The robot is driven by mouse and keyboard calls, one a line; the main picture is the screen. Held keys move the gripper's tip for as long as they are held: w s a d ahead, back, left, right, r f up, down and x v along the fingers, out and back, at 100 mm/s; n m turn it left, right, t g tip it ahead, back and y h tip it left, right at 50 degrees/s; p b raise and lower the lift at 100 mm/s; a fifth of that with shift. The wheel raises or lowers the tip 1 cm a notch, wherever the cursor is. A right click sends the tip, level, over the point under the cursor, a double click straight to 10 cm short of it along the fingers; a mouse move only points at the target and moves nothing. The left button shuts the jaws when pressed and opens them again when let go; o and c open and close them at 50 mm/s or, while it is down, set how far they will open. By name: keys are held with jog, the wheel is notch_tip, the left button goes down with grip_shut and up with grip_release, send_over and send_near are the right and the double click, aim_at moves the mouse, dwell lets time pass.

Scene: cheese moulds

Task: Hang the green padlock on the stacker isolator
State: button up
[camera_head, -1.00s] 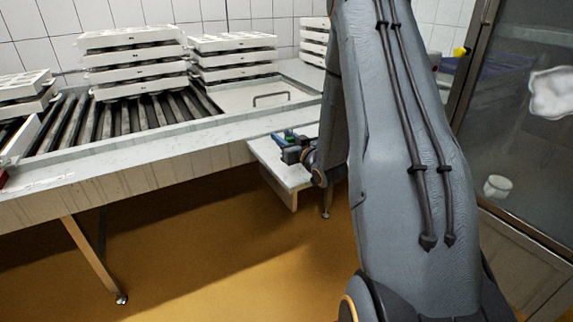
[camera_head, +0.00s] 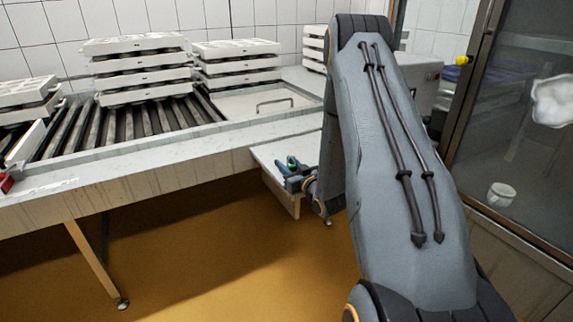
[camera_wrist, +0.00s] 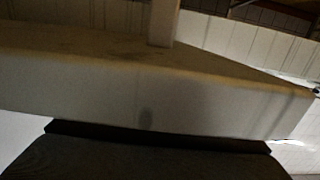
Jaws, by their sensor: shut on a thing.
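My gripper (camera_head: 287,172) is small and partly side-on in the head view, in front of a small white side shelf. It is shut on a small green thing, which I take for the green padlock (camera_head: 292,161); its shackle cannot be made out. A blue part shows beside it. In the wrist view a dark shape fills the bottom edge, and the padlock does not show there. I cannot pick out the stacker isolator for certain. A grey box (camera_head: 423,76) stands behind my arm, partly hidden by it.
The white side shelf (camera_head: 267,155) juts from the long table (camera_head: 130,178). Stacks of white moulds (camera_head: 140,70) stand on and beside the rollers. A yellow knob (camera_head: 462,60) is near the glass door frame at right. A pale slab edge (camera_wrist: 150,95) crosses the wrist view closely.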

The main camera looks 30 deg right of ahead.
jog(key=shift+f, duration=0.2)
jog(key=o, duration=1.1)
jog(key=s+b, duration=0.1)
jog(key=s, duration=0.6)
jog(key=shift+s, duration=0.4)
jog(key=shift+d, duration=0.1)
